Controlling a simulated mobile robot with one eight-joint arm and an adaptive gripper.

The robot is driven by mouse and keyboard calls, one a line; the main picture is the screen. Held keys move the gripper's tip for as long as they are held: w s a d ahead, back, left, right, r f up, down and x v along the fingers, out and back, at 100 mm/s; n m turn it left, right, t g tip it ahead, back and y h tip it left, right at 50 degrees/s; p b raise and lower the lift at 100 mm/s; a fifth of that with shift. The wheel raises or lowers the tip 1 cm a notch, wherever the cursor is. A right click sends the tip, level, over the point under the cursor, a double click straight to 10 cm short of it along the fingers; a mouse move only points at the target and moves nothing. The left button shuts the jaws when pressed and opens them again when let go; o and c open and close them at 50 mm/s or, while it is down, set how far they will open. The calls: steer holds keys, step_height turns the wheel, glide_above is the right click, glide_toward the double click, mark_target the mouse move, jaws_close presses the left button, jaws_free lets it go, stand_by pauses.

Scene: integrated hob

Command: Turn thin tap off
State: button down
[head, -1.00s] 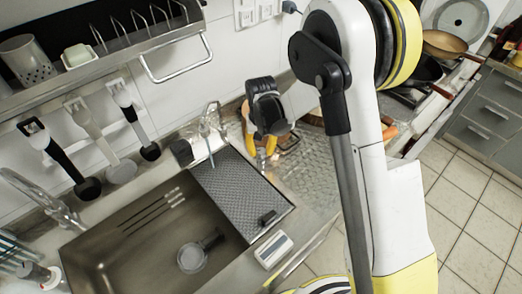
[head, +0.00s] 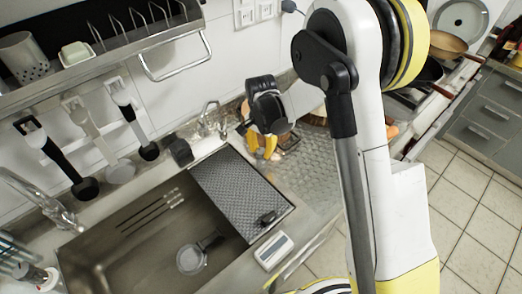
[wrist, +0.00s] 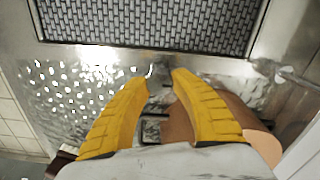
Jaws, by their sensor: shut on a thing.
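The thin tap (head: 207,120) is a slim metal tap standing at the back of the counter, by the far edge of the grey ridged board. In the wrist view a slim metal part (wrist: 285,72), which looks like the tap, lies at the right, apart from the fingertips. My gripper (head: 262,150) is to the right of the tap in the head view, its yellow fingers pointing down. In the wrist view my gripper (wrist: 158,76) is partly closed, with a gap between the fingertips. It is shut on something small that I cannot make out. The tap's handle is not clear.
The sink (head: 145,225) lies left of the ridged board (head: 243,190). A round orange-brown object (wrist: 240,118) sits close under the right finger in the wrist view. A wire rack shelf (head: 130,50) hangs above, with hanging utensils (head: 118,170) below it.

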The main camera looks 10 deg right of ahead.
mark_target(261, 150)
stand_by(0.3)
steer(key=c, duration=1)
jaws_free()
steer(key=shift+c, duration=0.2)
step_height(261, 150, up, 12)
